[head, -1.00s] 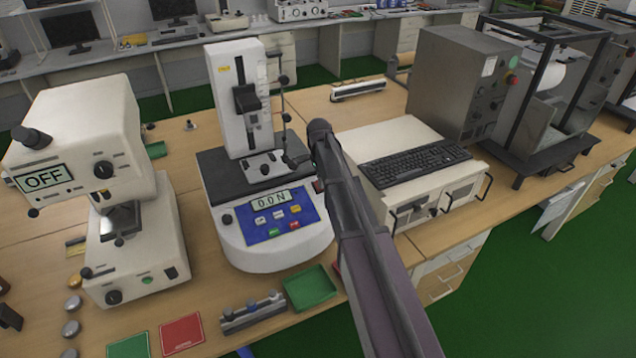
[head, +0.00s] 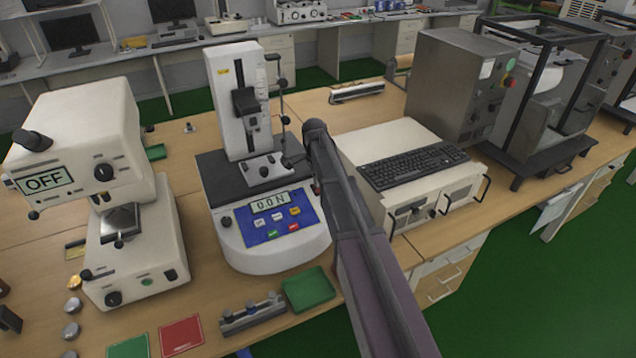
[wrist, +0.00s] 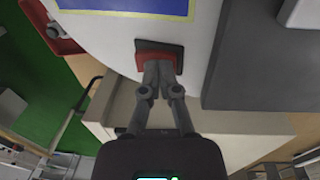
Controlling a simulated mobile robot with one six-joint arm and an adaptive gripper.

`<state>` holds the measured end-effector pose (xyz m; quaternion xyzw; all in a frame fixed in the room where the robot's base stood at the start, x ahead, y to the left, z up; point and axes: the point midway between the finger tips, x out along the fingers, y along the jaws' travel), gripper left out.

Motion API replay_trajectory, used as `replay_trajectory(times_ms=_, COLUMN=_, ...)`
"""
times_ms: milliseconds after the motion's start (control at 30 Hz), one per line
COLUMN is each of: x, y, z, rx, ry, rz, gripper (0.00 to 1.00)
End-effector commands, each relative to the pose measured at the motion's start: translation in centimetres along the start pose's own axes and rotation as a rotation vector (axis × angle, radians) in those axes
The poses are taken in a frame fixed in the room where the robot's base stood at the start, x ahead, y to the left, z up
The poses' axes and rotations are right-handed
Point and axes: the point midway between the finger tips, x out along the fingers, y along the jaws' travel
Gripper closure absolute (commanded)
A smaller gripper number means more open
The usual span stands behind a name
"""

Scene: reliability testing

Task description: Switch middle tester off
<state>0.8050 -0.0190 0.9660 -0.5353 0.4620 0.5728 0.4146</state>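The middle tester (head: 266,245) is a white machine with a blue panel and a column. Its display (head: 269,203) reads 0.0 N. In the wrist view, a red switch (wrist: 155,57) in a dark frame sits on its white side wall. My gripper (wrist: 159,68) has its fingers together, with the tips right at the red switch. They overlap its lower edge, and I cannot tell whether they press it. In the head view my arm hides the gripper tip and the switch.
The left tester (head: 135,230) shows OFF. A white unit with a keyboard (head: 415,165) stands right of my arm, with a grey cabinet (head: 460,85) behind it. A green tray (head: 308,289) and a small rack (head: 252,314) lie in front of the middle tester.

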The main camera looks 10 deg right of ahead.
Motion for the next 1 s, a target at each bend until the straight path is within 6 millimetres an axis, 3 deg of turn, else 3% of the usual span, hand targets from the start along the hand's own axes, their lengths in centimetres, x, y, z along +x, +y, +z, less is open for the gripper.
replay_trajectory(times_ms=467, x=-0.3, y=-0.1, z=0.0, rx=0.0, ry=-0.001, rz=-0.002, gripper=1.0)
replay_trajectory(times_ms=1000, x=-4.1, y=0.0, z=0.0, rx=0.001, ry=0.0, rz=-0.001, gripper=1.0)
